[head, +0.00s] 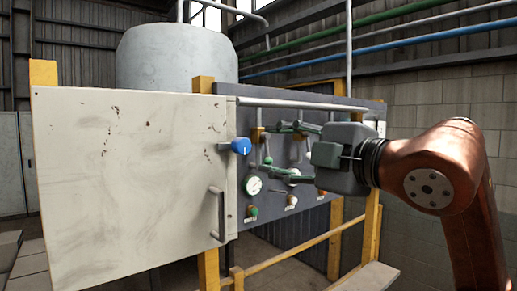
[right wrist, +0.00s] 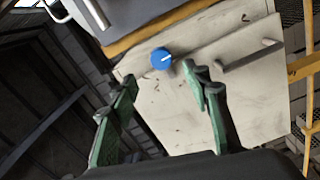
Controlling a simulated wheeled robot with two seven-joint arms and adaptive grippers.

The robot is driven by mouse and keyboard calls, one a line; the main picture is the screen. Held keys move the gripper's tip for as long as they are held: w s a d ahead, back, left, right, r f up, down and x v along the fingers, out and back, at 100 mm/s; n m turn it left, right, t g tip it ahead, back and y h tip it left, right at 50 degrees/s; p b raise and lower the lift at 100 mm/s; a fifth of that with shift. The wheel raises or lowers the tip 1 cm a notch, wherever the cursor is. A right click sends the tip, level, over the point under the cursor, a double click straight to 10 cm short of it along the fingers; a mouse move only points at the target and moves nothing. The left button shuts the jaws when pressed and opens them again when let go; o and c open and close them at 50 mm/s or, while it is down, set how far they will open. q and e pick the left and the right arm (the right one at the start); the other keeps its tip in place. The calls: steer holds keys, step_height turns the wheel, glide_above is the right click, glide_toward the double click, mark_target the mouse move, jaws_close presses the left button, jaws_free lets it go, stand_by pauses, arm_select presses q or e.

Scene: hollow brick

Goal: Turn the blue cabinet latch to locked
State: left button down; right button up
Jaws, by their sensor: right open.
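The blue cabinet latch (head: 240,146) is a round knob with a white mark, near the upper right edge of the pale cabinet door (head: 125,170). In the right wrist view the latch (right wrist: 161,58) shows just beyond and between the fingertips, its white mark pointing right towards the handle side. My right gripper (head: 262,152) has green fingers spread apart, pointing left at the latch from the right. In the right wrist view the open gripper (right wrist: 158,76) holds nothing, and I see no contact with the latch. My left gripper is not in view.
A grey bar handle (head: 217,214) stands out from the door below the latch. A dark panel (head: 300,200) with gauges and buttons is behind my right gripper. Yellow rails (head: 300,245) run below. A large grey tank (head: 177,55) stands behind the cabinet.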

steer(key=v, duration=0.4)
steer(key=shift+a+f, duration=0.1)
